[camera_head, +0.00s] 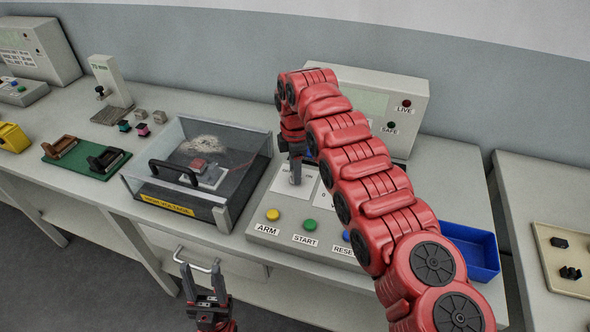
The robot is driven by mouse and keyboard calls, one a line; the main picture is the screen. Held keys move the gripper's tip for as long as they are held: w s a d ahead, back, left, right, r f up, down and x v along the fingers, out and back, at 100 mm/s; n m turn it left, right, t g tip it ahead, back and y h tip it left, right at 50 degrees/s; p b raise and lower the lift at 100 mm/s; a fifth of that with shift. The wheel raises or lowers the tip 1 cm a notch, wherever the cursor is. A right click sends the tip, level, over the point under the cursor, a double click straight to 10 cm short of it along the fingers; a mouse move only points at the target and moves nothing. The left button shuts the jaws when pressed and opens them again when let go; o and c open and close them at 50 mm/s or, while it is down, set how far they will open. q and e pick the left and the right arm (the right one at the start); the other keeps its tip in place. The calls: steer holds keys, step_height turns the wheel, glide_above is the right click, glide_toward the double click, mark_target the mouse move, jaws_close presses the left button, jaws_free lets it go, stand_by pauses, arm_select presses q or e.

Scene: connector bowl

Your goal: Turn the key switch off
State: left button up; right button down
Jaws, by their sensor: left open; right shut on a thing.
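The control panel (272,236) sits on the bench with a yellow ARM button (273,214), a green START button (310,225) and a blue RESET button partly behind my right arm. My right gripper (295,178) points down at the panel's upper left part, above the ARM and START buttons. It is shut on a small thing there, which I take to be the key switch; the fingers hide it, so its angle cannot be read. My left gripper (203,272) is open and empty in front of the bench, near a drawer handle.
A clear-lidded box (228,212) with a black handle and a yellow warning label stands just left of the panel. Behind is a grey display unit (415,140) with LIVE and SAFE lamps. A blue bin (484,262) is at right, partly behind my arm.

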steer(key=shift+r+n, duration=0.1)
steer(key=shift+n, duration=1.2)
steer(key=shift+w, duration=0.1)
steer(key=shift+c, duration=1.8)
jaws_free()
